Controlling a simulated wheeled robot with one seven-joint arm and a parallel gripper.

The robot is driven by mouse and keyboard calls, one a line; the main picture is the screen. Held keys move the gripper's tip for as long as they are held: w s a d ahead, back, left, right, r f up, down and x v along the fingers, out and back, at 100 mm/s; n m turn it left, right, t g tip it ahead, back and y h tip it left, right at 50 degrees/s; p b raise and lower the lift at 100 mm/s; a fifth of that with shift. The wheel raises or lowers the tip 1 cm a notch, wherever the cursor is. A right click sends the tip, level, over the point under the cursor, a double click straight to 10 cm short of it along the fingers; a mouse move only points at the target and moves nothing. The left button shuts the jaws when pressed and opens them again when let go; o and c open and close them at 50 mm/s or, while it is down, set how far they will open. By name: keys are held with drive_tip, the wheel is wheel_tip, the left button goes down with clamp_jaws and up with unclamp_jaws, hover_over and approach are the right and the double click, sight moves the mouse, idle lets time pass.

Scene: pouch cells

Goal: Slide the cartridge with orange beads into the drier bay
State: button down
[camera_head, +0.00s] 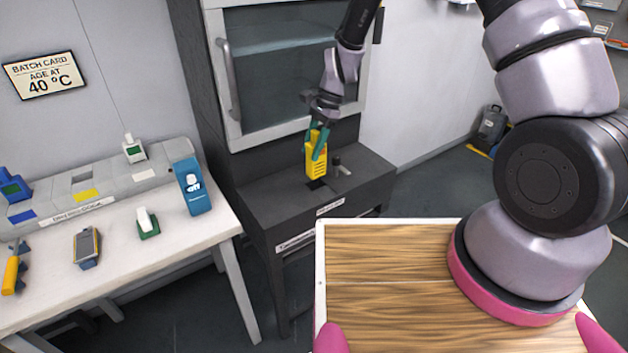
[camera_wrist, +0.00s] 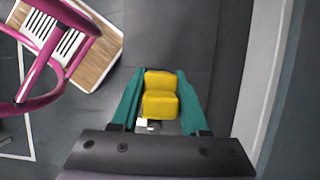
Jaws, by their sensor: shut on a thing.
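A yellow cartridge (camera_head: 317,163) with ribbed markings is upright over the dark bench top in front of the glass-fronted cabinet. My gripper (camera_head: 318,140) is shut on its upper part with teal fingers. The wrist view shows the yellow cartridge (camera_wrist: 160,97) between the two teal fingers (camera_wrist: 160,105). A dark slot (camera_head: 316,184) in the bench top lies just below the cartridge's lower end. I cannot tell whether the tip is inside it. Bead colour cannot be made out.
A short dark knob (camera_head: 338,162) stands close right of the cartridge. The cabinet (camera_head: 228,80) rises behind. A white table (camera_head: 120,265) at left holds a blue unit (camera_head: 193,190), a handheld meter (camera_head: 86,247) and small white-and-green pieces (camera_head: 147,223). A wooden-topped surface (camera_head: 390,290) is in front.

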sight(313, 172)
wheel_tip(313, 172, down, 7)
drive_tip(key=shift+f, duration=0.2)
drive_tip(key=shift+f, duration=0.15)
drive_tip(key=shift+f, duration=0.4)
drive_tip(key=shift+f, duration=0.1)
drive_tip(key=shift+c, duration=2)
unclamp_jaws()
